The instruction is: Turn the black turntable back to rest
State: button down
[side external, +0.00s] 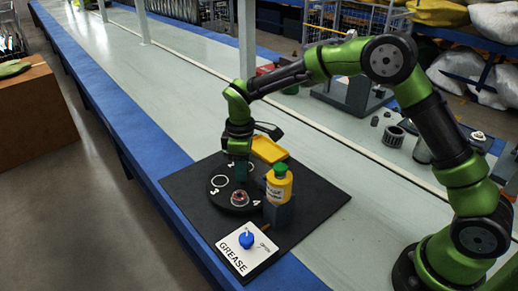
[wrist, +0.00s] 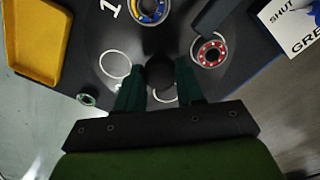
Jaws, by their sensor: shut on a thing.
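The black turntable (side external: 222,197) sits on a black mat, with white rings and numerals on its top. In the wrist view the turntable (wrist: 128,40) carries a blue-and-yellow ring part (wrist: 150,10) near the numeral 1 and a red ring part (wrist: 209,53); two white circles there look empty. My gripper (side external: 240,172) points down over it. Its dark green fingers stand either side of a dark round knob (wrist: 160,74) on the turntable and are shut on it. In the side view the fingertips are hard to make out and the knob is hidden.
A yellow bottle with a green cap (side external: 279,183) stands close beside the turntable on a dark block. A yellow tray (side external: 269,150) lies behind.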

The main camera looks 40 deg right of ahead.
dwell(0.4)
jog(key=c, duration=0.7)
grip_release()
notch_tip(320, 180, up, 17)
